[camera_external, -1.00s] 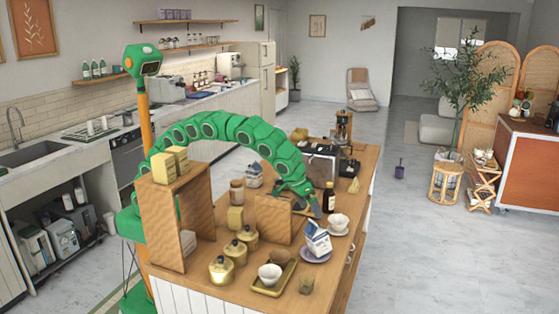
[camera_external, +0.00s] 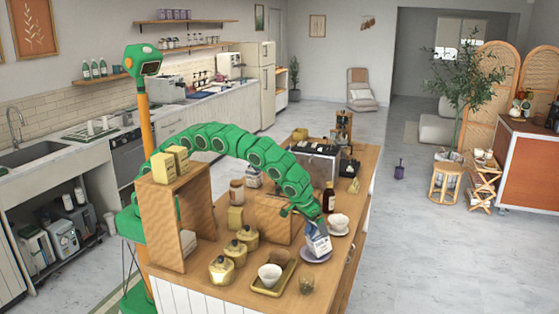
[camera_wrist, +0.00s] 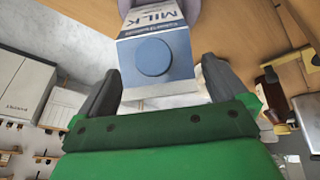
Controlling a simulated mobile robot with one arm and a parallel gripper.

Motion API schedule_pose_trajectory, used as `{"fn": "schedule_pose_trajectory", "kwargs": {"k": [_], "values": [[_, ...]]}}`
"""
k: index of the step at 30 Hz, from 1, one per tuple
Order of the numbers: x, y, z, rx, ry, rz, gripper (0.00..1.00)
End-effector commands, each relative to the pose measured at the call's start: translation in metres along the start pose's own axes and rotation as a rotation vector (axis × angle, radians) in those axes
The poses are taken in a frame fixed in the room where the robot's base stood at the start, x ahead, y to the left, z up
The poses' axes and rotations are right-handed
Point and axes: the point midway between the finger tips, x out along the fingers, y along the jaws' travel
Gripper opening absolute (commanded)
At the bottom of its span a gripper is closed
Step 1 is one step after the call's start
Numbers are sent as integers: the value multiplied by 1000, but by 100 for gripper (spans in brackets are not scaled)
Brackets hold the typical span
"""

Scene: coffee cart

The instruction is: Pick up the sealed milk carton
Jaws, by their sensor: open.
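A blue-and-white milk carton (camera_external: 319,245) stands on a lilac saucer (camera_external: 305,256) near the right edge of the wooden counter. In the wrist view the carton (camera_wrist: 160,55) shows its "MILK" label and a round blue cap in place. My gripper (camera_wrist: 161,70) is open, with one dark finger on each side of the carton's near end. I see gaps between the fingers and the carton. In the external view my gripper (camera_external: 313,222) is at the carton's top and covers part of it. A second blue-and-white carton (camera_external: 253,178) stands farther back on the counter.
A cup (camera_external: 338,222) and a dark bottle (camera_external: 328,198) stand just behind the carton. A wooden box (camera_external: 272,217) is to its left. A tray with a white bowl (camera_external: 270,273) and a glass (camera_external: 306,283) are in front.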

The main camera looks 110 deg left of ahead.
Motion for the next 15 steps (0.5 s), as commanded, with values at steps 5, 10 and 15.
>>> {"fn": "schedule_pose_trajectory", "kwargs": {"k": [5,10,15], "values": [[16,0,1,0,-2,-2,100],[16,0,0,0,-1,0,100],[16,0,0,0,-1,0,79]]}}
